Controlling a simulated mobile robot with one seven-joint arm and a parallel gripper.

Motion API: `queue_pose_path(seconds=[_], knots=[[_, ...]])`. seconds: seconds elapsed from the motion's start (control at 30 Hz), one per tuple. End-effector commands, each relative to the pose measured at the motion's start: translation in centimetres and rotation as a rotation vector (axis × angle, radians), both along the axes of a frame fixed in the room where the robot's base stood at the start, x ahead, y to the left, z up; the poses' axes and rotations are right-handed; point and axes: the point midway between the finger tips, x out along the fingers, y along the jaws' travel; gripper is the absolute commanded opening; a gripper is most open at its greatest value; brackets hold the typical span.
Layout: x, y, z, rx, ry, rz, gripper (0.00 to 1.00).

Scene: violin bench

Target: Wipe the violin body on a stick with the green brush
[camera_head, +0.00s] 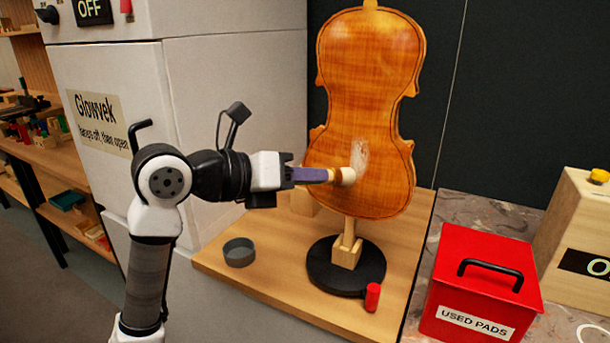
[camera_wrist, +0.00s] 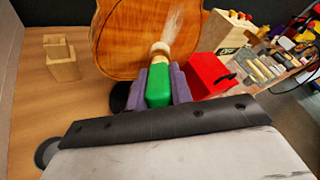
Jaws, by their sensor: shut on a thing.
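The orange-brown violin body (camera_head: 370,60) stands upright on a wooden stick above a round black base (camera_head: 322,272). A pale, dusty patch (camera_head: 359,152) marks its lower face. My gripper (camera_head: 318,175) is shut on the green brush and holds it level in front of the violin. In the wrist view, the brush's green handle (camera_wrist: 158,88) sits between my purple fingers, and its pale head points at the violin (camera_wrist: 125,45). The brush head (camera_head: 346,177) overlaps the lower edge of the patch; whether it touches the wood is unclear. The fingers hide much of the handle in the head view.
The wooden board (camera_head: 225,262) carries a grey round dish (camera_head: 239,251), a small red cylinder (camera_head: 372,297) and wooden blocks (camera_wrist: 62,60). A red "USED PADS" box (camera_head: 480,290) stands right of it. A white cabinet (camera_head: 235,110) rises at the left.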

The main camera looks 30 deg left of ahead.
Motion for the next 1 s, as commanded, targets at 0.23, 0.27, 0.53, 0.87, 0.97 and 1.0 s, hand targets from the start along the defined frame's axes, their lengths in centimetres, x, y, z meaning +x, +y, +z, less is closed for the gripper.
queue_pose_path(seconds=[0.23,0.27,0.53,0.87,0.97,1.0], knots=[[-0.1,0.0,-1.5,0.000,0.000,0.001,0.00],[-0.1,0.0,-1.4,0.000,0.000,0.001,0.00],[-0.5,0.1,-1.4,0.000,-0.001,0.002,0.00],[-3.8,0.2,-1.4,0.001,-0.002,0.003,0.00],[-4.8,0.3,-1.4,-0.001,-0.002,0.002,0.00],[-5.2,0.2,-1.4,0.000,-0.001,0.002,0.00]])
